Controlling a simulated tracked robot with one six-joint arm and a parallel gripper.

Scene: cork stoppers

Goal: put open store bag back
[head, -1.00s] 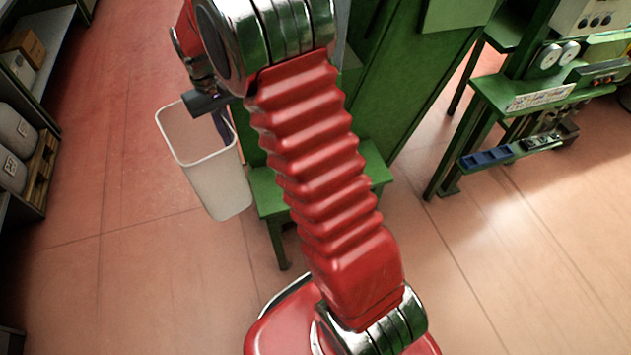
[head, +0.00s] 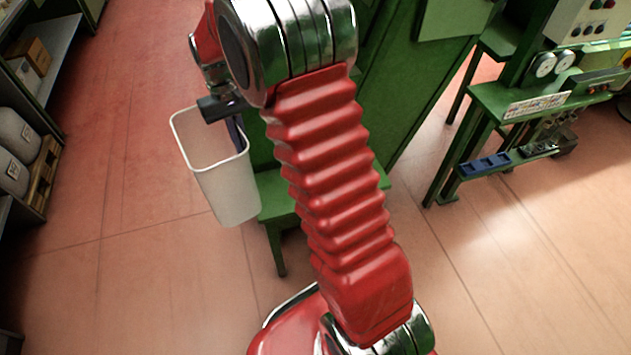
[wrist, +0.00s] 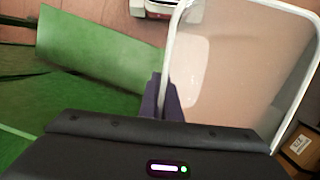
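A white, open-topped bin (head: 222,180) hangs tilted at the left of my arm in the head view. Its pale rim and inside fill the upper right of the wrist view (wrist: 235,75). My gripper (wrist: 165,97) has its dark fingers close together on the bin's left rim, and they appear shut on its wall. In the head view the gripper (head: 236,132) is partly hidden by the bin. Grey sacks (head: 18,140) sit on a wooden pallet at the left edge; I cannot tell whether one is open.
A green bench (head: 275,200) stands close to the bin's right, partly behind my arm. A tall green cabinet (head: 395,75) is behind it. A green workstation (head: 490,100) with gauges and blue trays stands at the right. A shelf with boxes (head: 35,52) is at far left. The floor between is clear.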

